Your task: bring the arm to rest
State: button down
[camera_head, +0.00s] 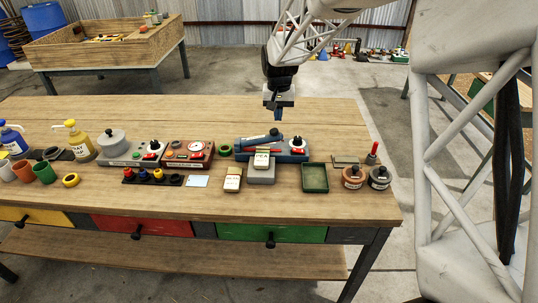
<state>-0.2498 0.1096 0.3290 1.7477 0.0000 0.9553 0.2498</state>
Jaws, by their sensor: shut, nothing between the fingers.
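My gripper (278,115) hangs from my arm at the upper middle of the head view, fingers pointing down and shut with nothing between them. It is over the back half of the wooden table (330,118), apart from the things on it. Below and in front of it is a blue-based device (296,152) with a dark cylinder lying along its top. A small pale packet (262,160) stands on a grey block (261,175) just in front of that device.
Several bottles, pots, switch boxes and rings fill the table's left and middle. A green tray (315,178), two lidded jars (353,177) and a second packet (233,179) stand near the front. The table's back strip is clear. Another bench (100,52) stands behind at left.

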jog(key=shift+r, duration=0.3)
dwell(0.4)
jog(key=shift+s+d+r, duration=0.3)
jog(key=shift+s+r, duration=0.05)
jog(key=shift+s, duration=0.05)
jog(key=s+d+r, duration=0.3)
jog(key=s+d, duration=0.1)
jog(key=s, duration=0.3)
jog(key=s+d+r+t, duration=0.1)
jog(key=s+d+r, duration=0.3)
jog(key=s, duration=0.3)
jog(key=s+d+r, duration=0.3)
jog(key=s+d, duration=0.1)
jog(key=s, duration=0.3)
jog(key=s+d+f, duration=0.1)
jog(key=s+d, duration=0.2)
jog(key=s, duration=0.8)
jog(key=s+d+f+t, duration=0.1)
jog(key=s+d, duration=0.2)
jog(key=s, duration=0.8)
jog(key=shift+s+d+t, duration=0.3)
